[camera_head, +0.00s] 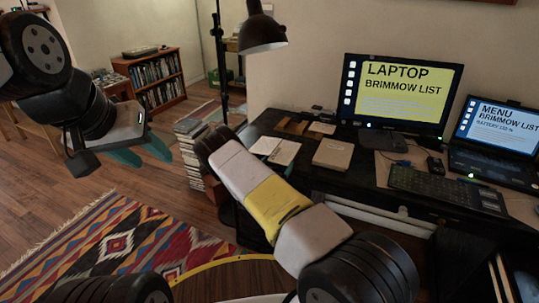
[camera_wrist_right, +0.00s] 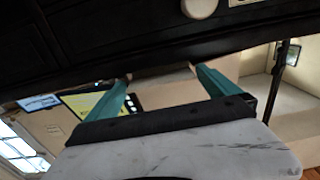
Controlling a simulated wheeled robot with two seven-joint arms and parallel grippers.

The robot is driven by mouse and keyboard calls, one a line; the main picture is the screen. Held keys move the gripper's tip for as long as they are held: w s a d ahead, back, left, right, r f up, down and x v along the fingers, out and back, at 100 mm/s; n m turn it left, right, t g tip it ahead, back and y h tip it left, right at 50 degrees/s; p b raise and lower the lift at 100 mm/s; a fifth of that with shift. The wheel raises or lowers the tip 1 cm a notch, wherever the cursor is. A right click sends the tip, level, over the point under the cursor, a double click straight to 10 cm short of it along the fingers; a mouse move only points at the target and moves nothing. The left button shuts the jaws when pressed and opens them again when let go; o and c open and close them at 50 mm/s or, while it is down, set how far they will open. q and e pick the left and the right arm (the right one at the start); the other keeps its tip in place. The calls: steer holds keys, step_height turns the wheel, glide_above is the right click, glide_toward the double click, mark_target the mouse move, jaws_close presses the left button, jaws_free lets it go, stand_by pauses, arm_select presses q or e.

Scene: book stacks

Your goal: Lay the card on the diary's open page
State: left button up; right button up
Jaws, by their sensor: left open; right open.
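On the desk, pale flat pages (camera_head: 275,149) lie side by side and look like the open diary. A small pale flat piece (camera_head: 321,128) lies behind them and may be the card; it is too small to be sure. My left gripper (camera_head: 147,155) is open and empty, over the floor left of the desk and well apart from it.
A closed tan book (camera_head: 333,154) lies right of the pages. A monitor (camera_head: 400,95), keyboard (camera_head: 445,188) and laptop (camera_head: 490,135) fill the desk's right. A lamp (camera_head: 262,33) hangs over its left end. A book stack (camera_head: 190,150) stands on the floor.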

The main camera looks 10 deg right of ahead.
steer(key=v, duration=1.2)
steer(key=w+a+r+g+y, duration=0.15)
steer(key=r+y, duration=0.35)
steer(key=r, duration=0.6)
steer(key=a+r+g+y, duration=0.3)
steer(key=r+y, duration=0.1)
steer(key=r, duration=0.8)
steer(key=s+r+n+g+y, duration=0.2)
steer(key=s+r+n+y, duration=0.15)
steer(key=s+r, duration=0.85)
steer(key=s+d+r+n+g, duration=0.1)
steer(key=s+d+r+n, duration=0.1)
steer(key=s, duration=1)
steer(key=s+d+r+n+g, duration=0.1)
steer(key=s+d, duration=0.3)
steer(key=s, duration=0.8)
steer(key=shift+s+d+r+n, duration=0.3)
steer(key=shift+r+n, duration=0.15)
steer(key=shift+r, duration=0.15)
steer(key=shift+w, duration=0.1)
